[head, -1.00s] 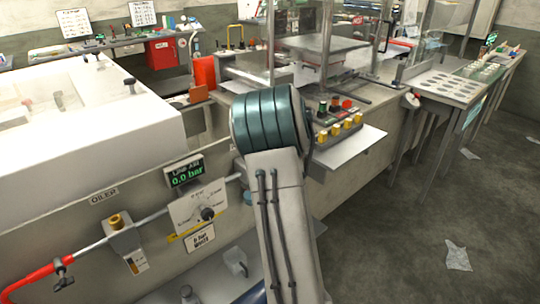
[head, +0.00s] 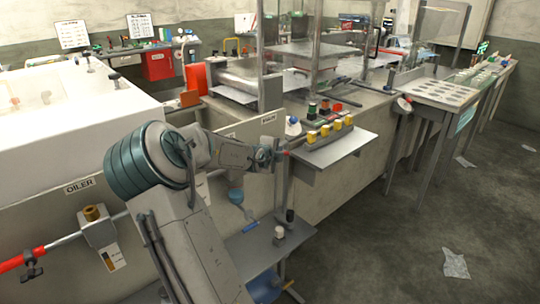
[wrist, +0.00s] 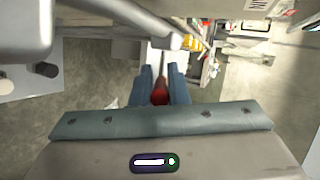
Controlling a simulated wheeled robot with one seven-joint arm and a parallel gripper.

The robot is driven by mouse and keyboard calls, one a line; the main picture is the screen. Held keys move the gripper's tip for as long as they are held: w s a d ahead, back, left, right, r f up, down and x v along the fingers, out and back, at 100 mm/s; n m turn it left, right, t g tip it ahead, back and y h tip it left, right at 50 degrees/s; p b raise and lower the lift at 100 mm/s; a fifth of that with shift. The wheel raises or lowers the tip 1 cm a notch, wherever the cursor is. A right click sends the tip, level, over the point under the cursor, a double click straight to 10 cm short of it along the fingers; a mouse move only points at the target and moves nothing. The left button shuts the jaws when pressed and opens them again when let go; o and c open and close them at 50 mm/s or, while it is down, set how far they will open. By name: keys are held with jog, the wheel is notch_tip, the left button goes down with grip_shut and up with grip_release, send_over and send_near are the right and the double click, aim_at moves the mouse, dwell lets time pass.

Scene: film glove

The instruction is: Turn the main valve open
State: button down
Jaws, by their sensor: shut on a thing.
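My gripper (head: 279,154) is at the end of my arm, just left of the button shelf, in front of the machine's side. In the wrist view its two blue fingers (wrist: 161,88) are shut on a red handle (wrist: 159,95). A small dark-handled valve (head: 32,263) sits on the red and grey pipe at the far left, apart from the gripper.
A shelf (head: 338,147) with yellow, red and green buttons stands close right of the gripper. A low grey shelf (head: 245,247) lies below my arm. The oiler (head: 97,228) is left of my arm. The floor at right is open, with scattered papers (head: 455,263).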

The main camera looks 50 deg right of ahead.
dwell(0.4)
jog(key=c, duration=1.4)
grip_release()
jog(key=shift+s+d, duration=0.1)
jog(key=shift+a+r, duration=0.3)
jog(key=shift+a, duration=0.3)
jog(key=p+v, duration=0.3)
jog(key=v, duration=0.9)
jog(key=shift+s+a, duration=0.25)
jog(key=shift+a, duration=0.05)
